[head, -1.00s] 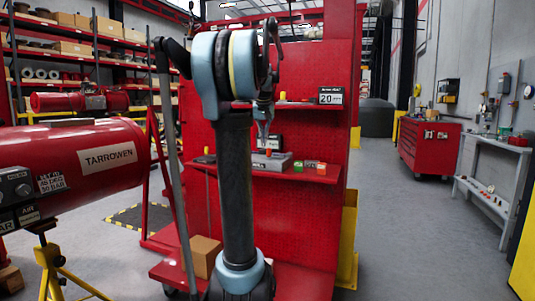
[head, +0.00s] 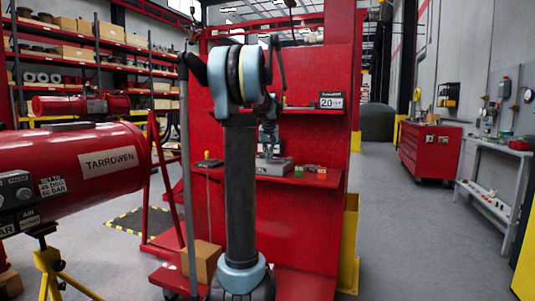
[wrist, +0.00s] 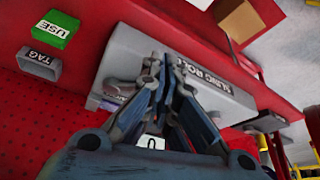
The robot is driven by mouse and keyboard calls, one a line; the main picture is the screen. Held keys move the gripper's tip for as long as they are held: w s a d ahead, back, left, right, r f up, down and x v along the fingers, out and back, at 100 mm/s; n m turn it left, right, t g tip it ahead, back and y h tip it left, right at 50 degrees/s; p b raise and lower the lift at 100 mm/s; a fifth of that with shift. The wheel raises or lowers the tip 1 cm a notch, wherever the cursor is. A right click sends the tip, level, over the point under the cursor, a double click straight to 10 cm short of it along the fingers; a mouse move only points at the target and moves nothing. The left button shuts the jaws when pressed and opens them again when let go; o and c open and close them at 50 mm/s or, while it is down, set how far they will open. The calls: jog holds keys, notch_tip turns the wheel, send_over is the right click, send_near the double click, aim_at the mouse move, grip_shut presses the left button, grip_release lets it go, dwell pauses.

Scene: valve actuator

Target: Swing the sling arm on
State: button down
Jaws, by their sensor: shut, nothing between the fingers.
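A grey box lettered "SLING ROLL…" (wrist: 205,72) sits on the red shelf (head: 318,181). It also shows in the head view (head: 283,168). My gripper (wrist: 163,72) is shut and empty, with its blue-grey fingers close together in front of the box. In the head view my gripper (head: 268,148) is right at the top of the box; I cannot tell whether it touches. A small label reading "0" (wrist: 152,142) shows between the fingers. No sling arm can be made out clearly; my fingers hide part of the box.
A green "USE" block (wrist: 54,30) and a grey "TAG" block (wrist: 38,64) lie beside the box. A "20" sign (head: 332,100) stands on the upper shelf. The floor at right (head: 385,210) is clear.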

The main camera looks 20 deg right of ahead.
jog(key=shift+w+d, duration=0.35)
jog(key=shift+w, duration=0.3)
jog(key=shift+w+d, duration=0.3)
jog(key=shift+w, duration=0.3)
jog(key=shift+d, duration=0.15)
jog(key=shift+w, duration=0.1)
